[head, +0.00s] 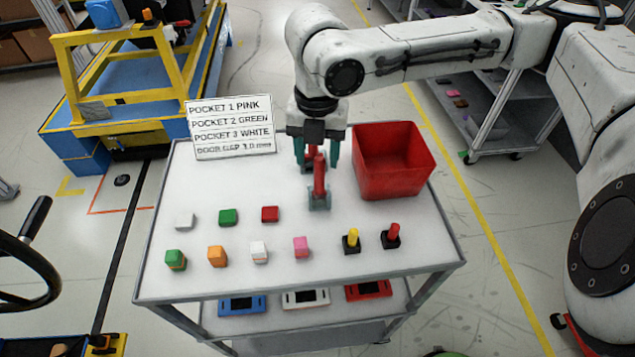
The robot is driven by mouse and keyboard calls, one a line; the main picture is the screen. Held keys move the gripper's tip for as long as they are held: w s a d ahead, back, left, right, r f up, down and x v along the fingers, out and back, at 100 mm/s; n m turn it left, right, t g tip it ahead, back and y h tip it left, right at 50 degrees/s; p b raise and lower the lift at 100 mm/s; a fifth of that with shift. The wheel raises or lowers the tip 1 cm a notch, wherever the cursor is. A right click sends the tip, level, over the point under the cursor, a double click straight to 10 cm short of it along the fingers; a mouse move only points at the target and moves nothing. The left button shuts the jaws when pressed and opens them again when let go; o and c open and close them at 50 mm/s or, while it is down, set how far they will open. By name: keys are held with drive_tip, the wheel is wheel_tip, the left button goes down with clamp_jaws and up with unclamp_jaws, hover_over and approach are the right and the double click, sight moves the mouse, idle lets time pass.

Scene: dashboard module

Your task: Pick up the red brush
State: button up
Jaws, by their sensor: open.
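A red upright handle on a grey foot (319,180), which looks like the red brush, stands on the white table top left of the red bin. My gripper (316,158) points down just behind and above it, with its two teal fingers apart. The red handle top overlaps the space between the fingers in the picture. I cannot tell whether it is between them in depth or whether they touch it. Another red and grey piece shows partly behind it, mostly hidden by the gripper and handle.
A red bin (393,191) stands right of my gripper. A sign (231,126) stands at the back left. Several coloured blocks, a yellow-handled black piece (351,240) and a red-handled black piece (391,236) lie toward the front. Blue, white and red panels lie on the lower shelf.

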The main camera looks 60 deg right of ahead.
sight(319, 173)
drive_tip(key=shift+s+d+f, duration=0.1)
drive_tip(key=shift+s+f, duration=0.05)
drive_tip(key=shift+f, duration=2.65)
clamp_jaws()
